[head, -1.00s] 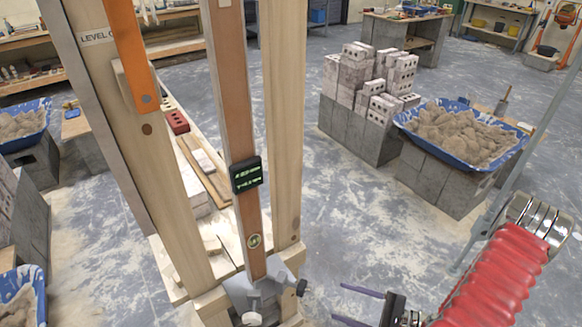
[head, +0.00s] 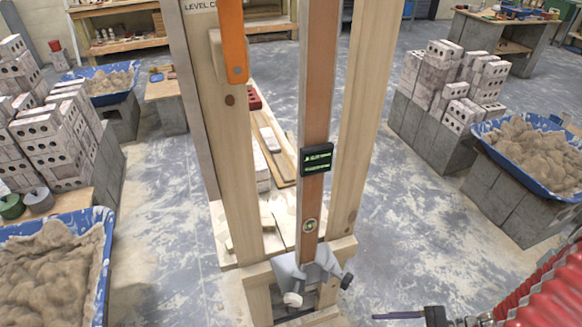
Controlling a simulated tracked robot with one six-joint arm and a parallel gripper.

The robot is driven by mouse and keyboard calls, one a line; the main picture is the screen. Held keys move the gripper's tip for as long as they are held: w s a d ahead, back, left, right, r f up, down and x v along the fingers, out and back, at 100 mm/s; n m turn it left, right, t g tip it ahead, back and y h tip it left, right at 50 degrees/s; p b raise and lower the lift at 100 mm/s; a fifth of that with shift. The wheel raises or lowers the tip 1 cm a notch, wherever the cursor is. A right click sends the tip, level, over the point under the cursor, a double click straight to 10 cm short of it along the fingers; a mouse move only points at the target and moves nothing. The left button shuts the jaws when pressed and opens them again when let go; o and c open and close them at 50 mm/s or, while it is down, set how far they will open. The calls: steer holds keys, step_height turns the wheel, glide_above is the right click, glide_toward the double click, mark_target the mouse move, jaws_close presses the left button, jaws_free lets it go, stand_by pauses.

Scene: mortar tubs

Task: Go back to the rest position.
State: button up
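My gripper (head: 398,317) shows at the bottom edge of the head view, right of centre. One thin purple finger points left from its dark body; the other is cut off below the picture. That finger stands at the upper side of the body, and nothing shows at its tip. My red ribbed arm sleeve (head: 550,290) fills the lower right corner. The gripper is to the right of the wooden stand (head: 255,275) and appears apart from it.
The stand carries an orange post with a dark display (head: 316,158) and a grey clamp (head: 305,275). Blue mortar tubs stand at lower left (head: 105,270), far left (head: 130,70) and right (head: 485,125). Brick stacks rise left (head: 50,140) and right (head: 460,85). Grey floor (head: 400,210) lies clear right of the stand.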

steer(key=w+d+r+n+g+h, duration=0.1)
steer(key=w+r+n+h, duration=0.1)
steer(key=r+n+h, duration=0.45)
steer(key=w+d+r+n+g+h, duration=0.15)
steer(key=r+n+h, duration=0.25)
steer(key=r+h, duration=0.55)
steer(key=a+r+n+t+y, duration=0.1)
steer(key=a+r+n+t, duration=0.1)
steer(key=a+r, duration=0.3)
steer(key=w+a+r+n+t+y, duration=0.1)
steer(key=a+r+n+t, duration=0.2)
steer(key=r, duration=0.9)
steer(key=a+t, duration=0.1)
steer(key=a, duration=0.2)
steer(key=shift+w, duration=0.2)
steer(key=shift+n, duration=0.25)
stand_by(2.7)
